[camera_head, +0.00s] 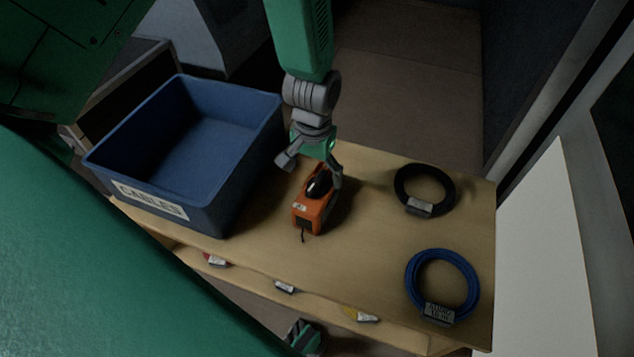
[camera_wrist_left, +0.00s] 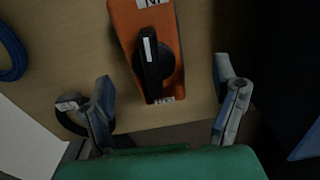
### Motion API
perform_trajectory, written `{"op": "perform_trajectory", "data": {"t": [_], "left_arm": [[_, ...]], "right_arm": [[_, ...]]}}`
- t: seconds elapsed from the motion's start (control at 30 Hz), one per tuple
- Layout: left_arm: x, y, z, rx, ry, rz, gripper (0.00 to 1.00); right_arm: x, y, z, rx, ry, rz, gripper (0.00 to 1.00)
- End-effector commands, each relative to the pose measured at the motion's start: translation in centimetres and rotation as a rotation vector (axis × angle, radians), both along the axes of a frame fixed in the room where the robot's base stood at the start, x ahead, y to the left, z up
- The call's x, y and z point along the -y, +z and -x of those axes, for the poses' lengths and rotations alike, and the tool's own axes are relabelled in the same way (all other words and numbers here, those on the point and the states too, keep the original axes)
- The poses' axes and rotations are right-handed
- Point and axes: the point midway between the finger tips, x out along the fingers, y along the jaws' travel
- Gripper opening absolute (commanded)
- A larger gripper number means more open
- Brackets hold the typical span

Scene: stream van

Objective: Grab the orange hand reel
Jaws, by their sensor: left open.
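The orange hand reel (camera_head: 308,215) lies on the wooden table, right of the blue crate. It has a black crank or handle on top and a short dark cord end at the front. My left gripper (camera_head: 311,173) hangs over its back end, open, with one finger on each side. In the left wrist view the orange reel (camera_wrist_left: 124,28) lies ahead, between the lines of the two spread fingers of my gripper (camera_wrist_left: 164,78); neither finger clearly touches it. My right gripper cannot be made out with certainty; a small green and dark part shows at the bottom edge.
The blue crate (camera_head: 207,215), labelled CABLES, stands at the table's left. A black cable coil (camera_head: 452,189) and a blue cable coil (camera_head: 472,276) lie on the right. Several small tags line the front edge of the table (camera_head: 370,265). Bare wood separates the reel from the coils.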

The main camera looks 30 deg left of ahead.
Motion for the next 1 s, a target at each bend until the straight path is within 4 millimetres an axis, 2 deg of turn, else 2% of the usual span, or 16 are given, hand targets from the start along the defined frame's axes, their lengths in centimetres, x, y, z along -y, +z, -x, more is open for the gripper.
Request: {"op": "perform_trajectory", "data": {"t": [0.17,0.4,0.67,0.87,0.93,0.97,1.0], "left_arm": [[0.3,-1.4,-0.2,0.0,-0.002,-0.002,0.81],[0.4,-5.1,-0.4,-0.001,-0.003,-0.001,0.81],[0.3,-5.2,-0.4,0.0,-0.002,0.0,0.81],[0.4,-5.2,-0.4,0.0,-0.002,-0.001,0.14],[0.4,-5.2,-0.5,0.001,-0.002,-0.001,0.12],[0.4,-5.2,-0.5,0.001,-0.002,-0.001,0.06],[0.4,-5.2,-0.5,0.001,-0.002,-0.001,0.06]], "right_arm": [[0.0,-0.9,0.0,0.0,0.0,0.0,0.35],[0.0,-3.0,0.0,0.0,0.0,0.0,0.35],[0.0,-3.0,0.0,0.0,0.0,0.0,0.35],[0.0,-3.0,0.0,0.0,0.0,0.0,0.35],[0.0,-3.0,0.0,0.0,0.0,0.0,0.35],[0.0,-3.0,0.0,0.0,0.0,0.0,0.35],[0.0,-3.0,0.0,0.0,0.0,0.0,0.35]]}}
